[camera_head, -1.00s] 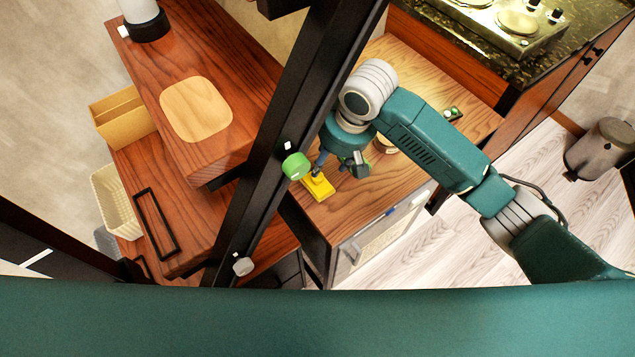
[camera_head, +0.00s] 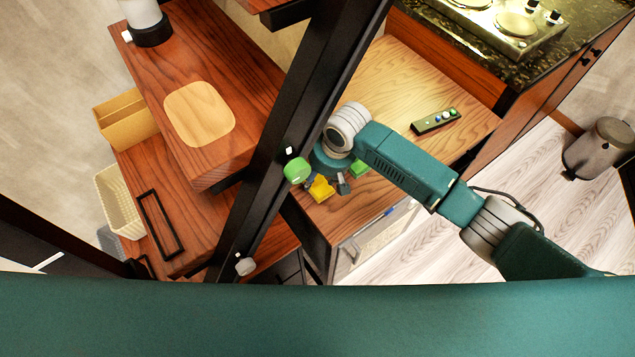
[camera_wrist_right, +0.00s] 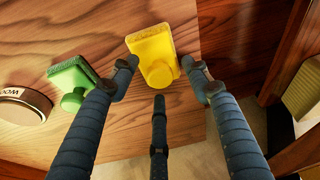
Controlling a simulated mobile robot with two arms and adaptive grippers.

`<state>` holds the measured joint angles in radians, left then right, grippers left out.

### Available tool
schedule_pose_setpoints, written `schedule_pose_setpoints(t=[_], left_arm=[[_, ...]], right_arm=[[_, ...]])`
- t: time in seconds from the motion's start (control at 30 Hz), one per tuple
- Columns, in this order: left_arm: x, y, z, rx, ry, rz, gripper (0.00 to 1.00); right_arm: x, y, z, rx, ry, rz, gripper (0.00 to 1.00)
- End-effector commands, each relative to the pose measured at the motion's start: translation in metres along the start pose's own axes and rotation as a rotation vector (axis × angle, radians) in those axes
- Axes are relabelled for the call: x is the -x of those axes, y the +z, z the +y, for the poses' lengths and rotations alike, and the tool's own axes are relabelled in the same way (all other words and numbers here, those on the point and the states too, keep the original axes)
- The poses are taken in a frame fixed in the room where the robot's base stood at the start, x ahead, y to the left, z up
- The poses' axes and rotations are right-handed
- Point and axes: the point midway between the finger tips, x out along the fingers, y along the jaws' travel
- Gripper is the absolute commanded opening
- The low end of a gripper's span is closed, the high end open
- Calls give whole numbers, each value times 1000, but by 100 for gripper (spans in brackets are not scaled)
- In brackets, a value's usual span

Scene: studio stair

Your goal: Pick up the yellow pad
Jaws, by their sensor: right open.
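The yellow pad (camera_head: 321,189) lies on the wooden counter near its front left corner, beside the black post. In the right wrist view the yellow pad (camera_wrist_right: 153,52) has a rounded knob facing me. My right gripper (camera_head: 329,183) is just above it. In the wrist view the right gripper (camera_wrist_right: 162,82) is open, with one finger on the left and one on the right of the pad and a third finger below it. Whether any finger touches the pad, I cannot tell. My left gripper is not in view.
A green pad (camera_wrist_right: 75,80) and a round lidded tin (camera_wrist_right: 24,105) sit left of the yellow pad in the wrist view. A remote (camera_head: 435,121) lies farther back on the counter. A black post (camera_head: 290,130) with a green knob (camera_head: 296,169) stands close to my right gripper.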

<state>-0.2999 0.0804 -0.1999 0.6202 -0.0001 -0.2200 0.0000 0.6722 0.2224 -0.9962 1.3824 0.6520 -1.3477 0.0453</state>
Motion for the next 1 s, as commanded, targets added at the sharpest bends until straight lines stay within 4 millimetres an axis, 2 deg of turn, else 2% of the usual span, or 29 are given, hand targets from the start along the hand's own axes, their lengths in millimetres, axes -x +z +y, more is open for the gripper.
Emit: schedule_pose_setpoints(t=[0.07, 0.3, 0.33, 0.77, 1.0], left_arm=[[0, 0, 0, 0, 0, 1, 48], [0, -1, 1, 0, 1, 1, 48], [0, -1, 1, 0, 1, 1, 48], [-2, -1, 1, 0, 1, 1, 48], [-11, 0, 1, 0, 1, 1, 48]], right_arm=[[0, 0, 0, 0, 0, 0, 48], [0, 0, 0, 0, 0, 0, 2], [0, 0, 0, 0, 0, 0, 0], [4, -2, 0, 0, 0, 2, 0], [28, -10, 0, 1, 0, 6, 0]])
